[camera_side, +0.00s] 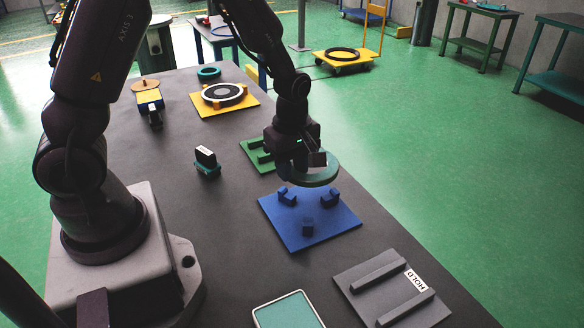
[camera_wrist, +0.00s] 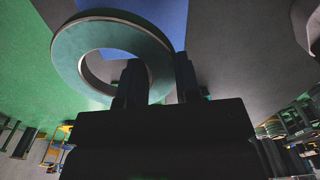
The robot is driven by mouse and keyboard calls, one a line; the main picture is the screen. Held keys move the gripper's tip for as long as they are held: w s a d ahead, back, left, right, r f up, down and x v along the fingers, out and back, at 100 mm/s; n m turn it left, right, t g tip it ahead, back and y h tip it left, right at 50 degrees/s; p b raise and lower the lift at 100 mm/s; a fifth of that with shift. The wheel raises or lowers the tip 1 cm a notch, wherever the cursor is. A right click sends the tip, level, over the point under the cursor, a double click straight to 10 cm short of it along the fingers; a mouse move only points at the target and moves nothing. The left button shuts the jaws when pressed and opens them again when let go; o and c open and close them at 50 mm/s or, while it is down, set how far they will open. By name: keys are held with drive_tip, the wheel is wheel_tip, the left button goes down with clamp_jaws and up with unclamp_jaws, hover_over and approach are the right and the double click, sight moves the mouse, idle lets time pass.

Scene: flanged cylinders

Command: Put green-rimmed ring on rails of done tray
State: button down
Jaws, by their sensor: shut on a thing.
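My gripper (camera_side: 312,160) is shut on the wall of a flat green ring (camera_side: 322,180). The ring is held above a blue plate (camera_side: 330,238) that carries three blue blocks. In the wrist view one finger of my gripper (camera_wrist: 160,78) is inside the opening of the ring (camera_wrist: 75,52) and the other is outside it. A green tray with rails (camera_side: 258,158) lies just behind the blue plate, partly hidden by my arm; no label on it is readable. A grey tray with two rails, marked HOLD (camera_side: 358,293), lies at the front right.
A yellow plate (camera_side: 240,108) holding a dark and light ring stands farther back, with a teal ring (camera_side: 209,72) behind it. A small black and white block on a teal base (camera_side: 206,162) stands mid-table. A teal-topped tray (camera_side: 288,312) lies at the front edge.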

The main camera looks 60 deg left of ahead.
drive_tip(key=shift+a, duration=0.15)
drive_tip(key=shift+a+r, duration=0.1)
drive_tip(key=shift+a, duration=0.25)
drive_tip(key=s+a+r+n, duration=0.2)
drive_tip(key=s+a+n, duration=0.1)
drive_tip(key=a+n, duration=0.35)
drive_tip(key=s+a+r+n, duration=0.1)
drive_tip(key=s+a+n, duration=0.2)
drive_tip(key=a+n, duration=0.3)
drive_tip(key=shift+m, duration=0.25)
drive_tip(key=w+a+f, duration=0.6)
drive_tip(key=w, duration=0.1)
drive_tip(key=w+a+f, duration=0.3)
drive_tip(key=w, duration=0.1)
drive_tip(key=shift+w, duration=0.2)
drive_tip(key=shift+w+a+f, duration=0.1)
drive_tip(key=shift+w+f, duration=0.05)
drive_tip(key=shift+f, duration=0.8)
drive_tip(key=shift+w+f, duration=0.1)
drive_tip(key=shift+f, duration=0.85)
